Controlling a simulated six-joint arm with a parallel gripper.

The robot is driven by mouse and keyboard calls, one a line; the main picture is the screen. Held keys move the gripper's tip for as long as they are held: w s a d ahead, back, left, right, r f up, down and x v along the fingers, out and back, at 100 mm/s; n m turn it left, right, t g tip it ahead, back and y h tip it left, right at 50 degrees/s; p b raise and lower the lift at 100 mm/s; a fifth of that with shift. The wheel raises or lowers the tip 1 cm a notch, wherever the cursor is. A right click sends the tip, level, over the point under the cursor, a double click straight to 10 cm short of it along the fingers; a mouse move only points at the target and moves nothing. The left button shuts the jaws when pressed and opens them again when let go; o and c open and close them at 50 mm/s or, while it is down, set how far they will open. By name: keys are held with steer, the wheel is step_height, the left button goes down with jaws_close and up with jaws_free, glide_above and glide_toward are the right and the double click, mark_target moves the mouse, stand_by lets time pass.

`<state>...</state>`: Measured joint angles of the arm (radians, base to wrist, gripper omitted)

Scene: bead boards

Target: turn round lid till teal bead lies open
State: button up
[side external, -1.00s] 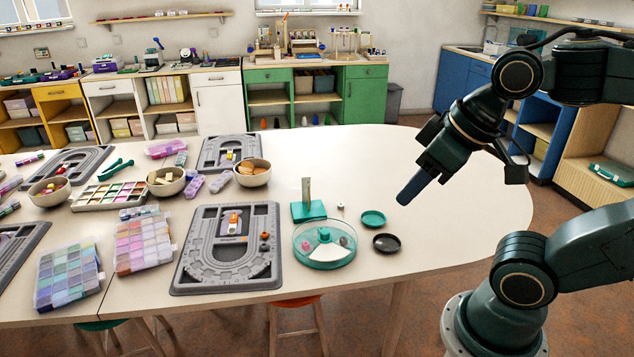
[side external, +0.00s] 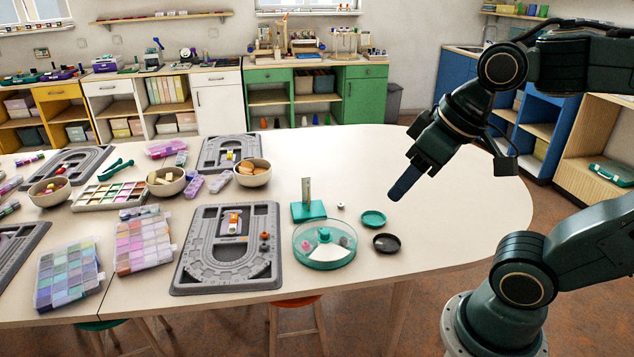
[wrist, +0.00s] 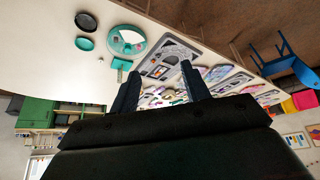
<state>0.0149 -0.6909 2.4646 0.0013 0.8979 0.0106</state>
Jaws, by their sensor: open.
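The round case with a teal lid (side external: 325,263) stands on the table near its front edge. I cannot make out a teal bead. In the wrist view the round case (wrist: 125,53) is at the upper left, beyond my fingers. My gripper (side external: 394,198) is open and empty, in the air above and to the right of the case. In the wrist view its two fingers (wrist: 158,85) are spread apart.
A teal dish (side external: 373,219) and a dark dish (side external: 386,243) lie right of the case. A teal stand with an upright post (side external: 308,209) is behind it. A grey bead board (side external: 190,255) lies to the left. The table's right side is clear.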

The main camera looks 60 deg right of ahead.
steer(key=w+d+m+g, duration=0.2)
steer(key=w+d, duration=0.1)
steer(key=w, duration=0.6)
steer(key=m+g, duration=0.4)
steer(key=m, duration=0.1)
glide_above(325, 231)
step_height(325, 231, down, 20)
steer(key=shift+a+r, duration=0.1)
steer(key=shift+a, duration=0.05)
step_height(325, 231, down, 14)
steer(key=shift+r, duration=0.1)
jaws_close()
